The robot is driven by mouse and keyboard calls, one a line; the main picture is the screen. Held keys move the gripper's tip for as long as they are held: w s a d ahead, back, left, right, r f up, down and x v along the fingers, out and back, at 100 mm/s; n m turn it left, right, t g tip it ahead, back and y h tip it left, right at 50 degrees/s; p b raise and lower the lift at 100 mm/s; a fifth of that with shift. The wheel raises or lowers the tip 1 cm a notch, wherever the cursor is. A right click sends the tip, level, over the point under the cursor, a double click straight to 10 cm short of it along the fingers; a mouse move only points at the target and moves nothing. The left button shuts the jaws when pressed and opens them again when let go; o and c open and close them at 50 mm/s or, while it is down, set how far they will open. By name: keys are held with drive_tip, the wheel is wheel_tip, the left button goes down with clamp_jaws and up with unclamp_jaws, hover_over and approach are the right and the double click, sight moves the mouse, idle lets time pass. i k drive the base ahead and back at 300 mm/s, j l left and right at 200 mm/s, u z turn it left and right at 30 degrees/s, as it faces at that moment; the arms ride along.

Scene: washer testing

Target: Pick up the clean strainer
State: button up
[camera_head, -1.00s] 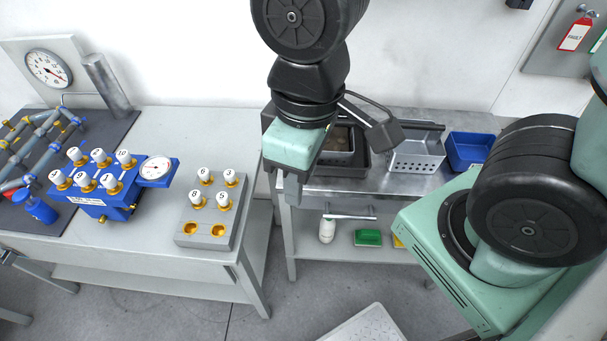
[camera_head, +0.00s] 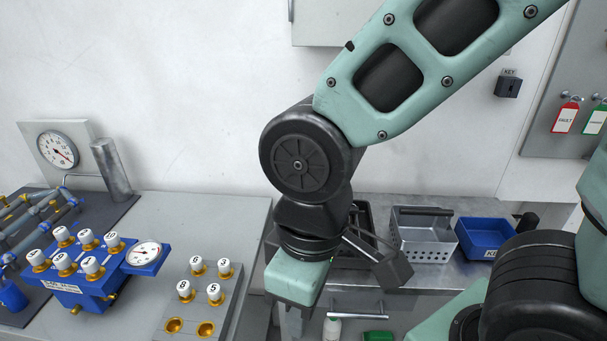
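A grey metal basket with a perforated front (camera_head: 426,248) stands on the metal bench at the right; it looks like a strainer and appears clean. A dark tray (camera_head: 366,220) sits to its left, mostly hidden behind my arm, so its contents cannot be made out. My gripper (camera_head: 303,306) points down at the left end of the metal bench, left of the basket and apart from it. Its fingers are barely visible below the green housing, so their opening cannot be told. I see nothing held in it.
A blue bin (camera_head: 485,237) stands right of the basket. On the left table are a blue manifold (camera_head: 80,282) with numbered white caps and a grey block (camera_head: 222,293) with more capped parts. A lower shelf holds a white bottle (camera_head: 331,329) and a green item (camera_head: 376,337).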

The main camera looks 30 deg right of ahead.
sight(425, 234)
drive_tip(key=l+z, duration=0.15)
drive_tip(key=z, duration=1)
